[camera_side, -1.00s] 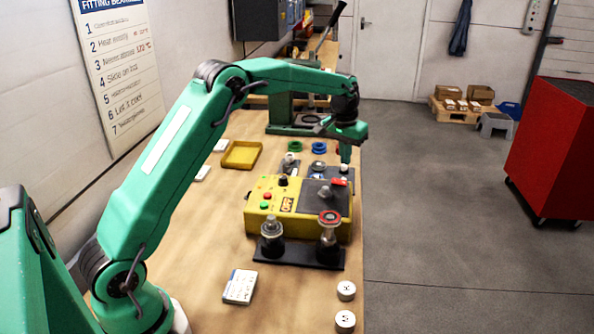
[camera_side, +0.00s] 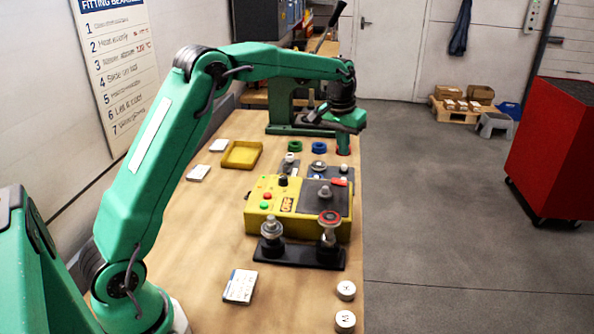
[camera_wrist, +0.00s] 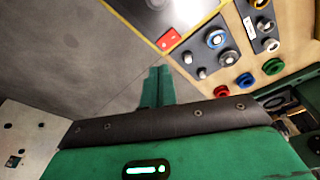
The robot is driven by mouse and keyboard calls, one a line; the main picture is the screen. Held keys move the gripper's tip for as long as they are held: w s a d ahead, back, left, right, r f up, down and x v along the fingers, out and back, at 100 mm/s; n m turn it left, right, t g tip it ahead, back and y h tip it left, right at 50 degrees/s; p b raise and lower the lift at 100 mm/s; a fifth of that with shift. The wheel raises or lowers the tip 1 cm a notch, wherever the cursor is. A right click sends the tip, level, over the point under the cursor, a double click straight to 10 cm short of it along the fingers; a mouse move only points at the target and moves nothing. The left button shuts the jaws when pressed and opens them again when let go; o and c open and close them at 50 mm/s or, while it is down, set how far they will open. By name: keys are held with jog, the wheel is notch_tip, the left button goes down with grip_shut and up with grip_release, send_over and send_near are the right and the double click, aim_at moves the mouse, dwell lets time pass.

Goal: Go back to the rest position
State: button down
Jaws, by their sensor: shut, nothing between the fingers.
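My gripper (camera_side: 343,139) is at the far right part of the bench in the side view, above or beside a red ring; I cannot tell the exact gap. In the wrist view the two green fingers (camera_wrist: 157,88) lie together, shut and empty. The grey floor lies behind them in that view, and the bench edge is beyond their tips. My arm is raised and reaches across the bench.
A yellow machine (camera_side: 262,211) with buttons stands mid-bench, a black stand (camera_side: 296,255) with two posts before it. Green (camera_side: 295,146) and blue (camera_side: 319,147) rings lie near a green press (camera_side: 280,108). A yellow tray (camera_side: 241,155) sits left.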

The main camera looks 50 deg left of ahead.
jog(key=s+d+r+m+t, duration=0.1)
jog(key=s+d+r, duration=0.2)
jog(key=s+r, duration=0.35)
jog(key=s+d+r+t, duration=0.1)
jog(key=s+d+r, duration=0.15)
jog(key=s, duration=0.75)
jog(key=s+d+f+m, duration=0.1)
jog(key=s+f, duration=0.1)
jog(key=s, duration=0.7)
jog(key=s+d+f+t, duration=0.1)
jog(key=s+d+f, duration=0.1)
jog(key=s, duration=0.8)
jog(key=shift+m+t, duration=0.3)
jog(key=shift+m, duration=0.1)
jog(key=c, duration=2.2)
grip_release()
